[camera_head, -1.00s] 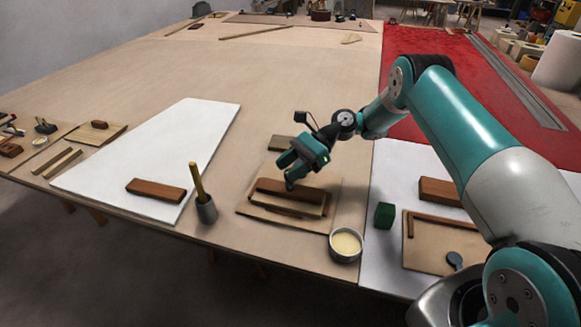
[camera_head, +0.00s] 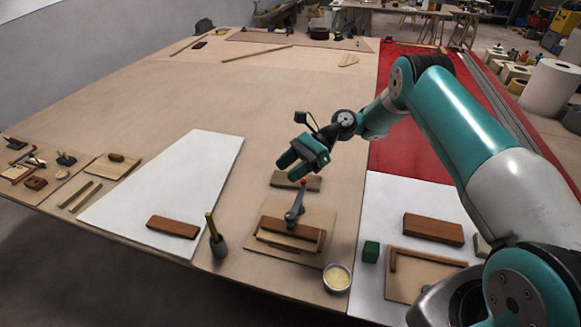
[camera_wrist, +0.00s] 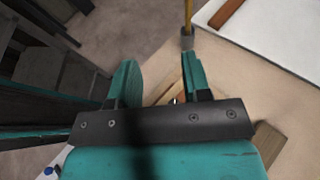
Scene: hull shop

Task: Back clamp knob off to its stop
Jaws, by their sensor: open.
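Which part is the knob is too small to tell. My gripper (camera_head: 288,165) is just above and behind the clamp in the head view, apart from it in the picture. In the wrist view my gripper (camera_wrist: 158,78) has its two teal fingers spread, with nothing held. Part of a wooden piece and a small dark spot show between the fingers, partly hidden.
A grey cup with a brush handle (camera_head: 218,244) stands left of the fixture, and a round tin (camera_head: 337,277) at its front right. A green block (camera_head: 371,252) is to the right. A flat wood block (camera_head: 297,181) lies behind the clamp. The bench beyond is mostly clear.

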